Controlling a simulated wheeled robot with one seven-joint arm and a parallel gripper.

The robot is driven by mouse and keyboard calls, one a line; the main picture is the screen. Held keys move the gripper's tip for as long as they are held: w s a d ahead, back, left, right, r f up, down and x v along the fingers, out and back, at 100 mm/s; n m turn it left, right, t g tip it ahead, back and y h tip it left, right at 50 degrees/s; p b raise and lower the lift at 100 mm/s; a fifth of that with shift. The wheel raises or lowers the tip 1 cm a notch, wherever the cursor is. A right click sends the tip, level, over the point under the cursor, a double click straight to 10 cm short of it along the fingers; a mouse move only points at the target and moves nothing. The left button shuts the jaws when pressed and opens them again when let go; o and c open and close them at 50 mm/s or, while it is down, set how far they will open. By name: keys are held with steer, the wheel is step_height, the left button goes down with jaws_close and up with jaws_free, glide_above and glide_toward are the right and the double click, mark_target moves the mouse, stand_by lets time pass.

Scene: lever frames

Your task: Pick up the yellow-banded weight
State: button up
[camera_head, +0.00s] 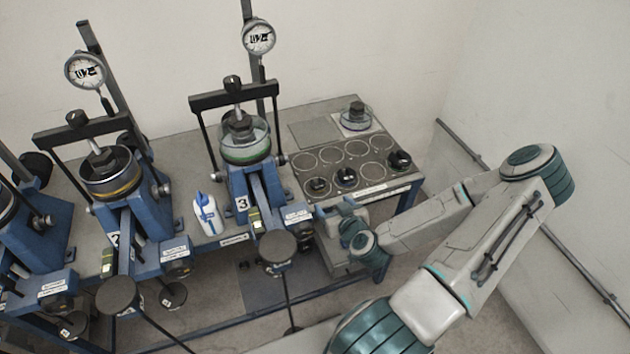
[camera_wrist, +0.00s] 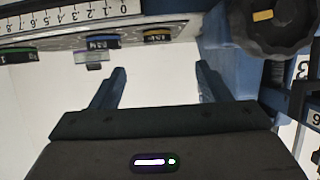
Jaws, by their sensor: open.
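The yellow-banded weight (camera_wrist: 158,36) shows in the wrist view, upper middle, on the underside-lit edge of the weight tray. In the head view it appears to be the dark disc (camera_head: 318,186) at the tray's front left, though its band is too small to read there. My gripper (camera_wrist: 160,70) is open and empty, its two fingers spread on either side of the weight's line, apart from it. In the head view my gripper (camera_head: 335,209) is at the tray's front edge, right of frame 3; its fingers are partly hidden.
A blue-banded weight (camera_wrist: 103,42) and a green-banded one (camera_wrist: 20,56) sit left of the yellow one in the wrist view. Lever frame 3 (camera_head: 245,180) stands close to my gripper's left. A white-and-blue bottle (camera_head: 208,214) stands between frames. Floor is free at right.

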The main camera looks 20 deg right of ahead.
mark_target(319, 185)
steer(key=b+x, duration=0.2)
steer(key=b, duration=0.2)
steer(key=b+x, duration=0.3)
steer(key=b, duration=0.2)
steer(key=shift+w+d+f, duration=0.1)
steer(key=shift+f, duration=0.3)
steer(key=shift+w, duration=1)
steer(key=shift+p+x, duration=1.05)
steer(key=shift+x, duration=1.95)
steer(key=shift+d, duration=0.15)
steer(key=c, duration=1.1)
